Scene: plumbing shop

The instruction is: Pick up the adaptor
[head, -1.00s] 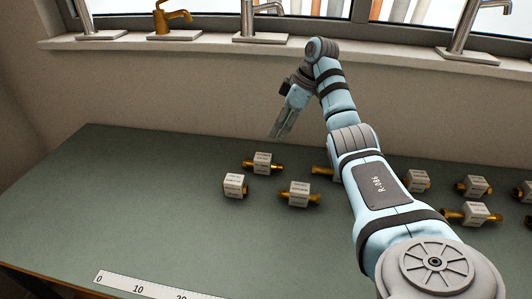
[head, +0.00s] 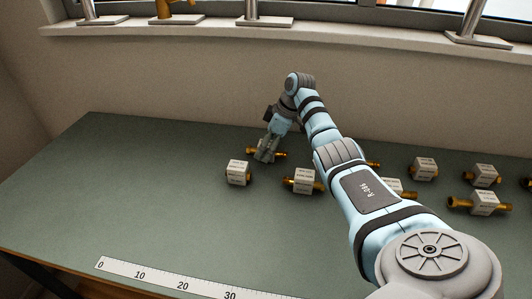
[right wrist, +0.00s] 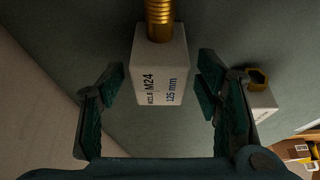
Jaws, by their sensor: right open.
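A brass adaptor (head: 281,154) with threaded ends lies on the green bench, partly hidden by my right gripper (head: 264,156). In the right wrist view its white block (right wrist: 160,72), marked M24 and 125 mm, lies between my two open fingers, with a gap on each side. Its threaded brass end (right wrist: 160,18) points to the top of that view. Similar adaptors lie around it: one (head: 238,173) to the front left and one (head: 304,181) to the front right. My left gripper is out of view.
More adaptors (head: 424,168) lie to the right, some partly behind my right arm. A ruler (head: 170,281) lies along the front edge. The wall with its windowsill (head: 350,35) and taps rises behind the bench. The left of the bench (head: 130,190) is clear.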

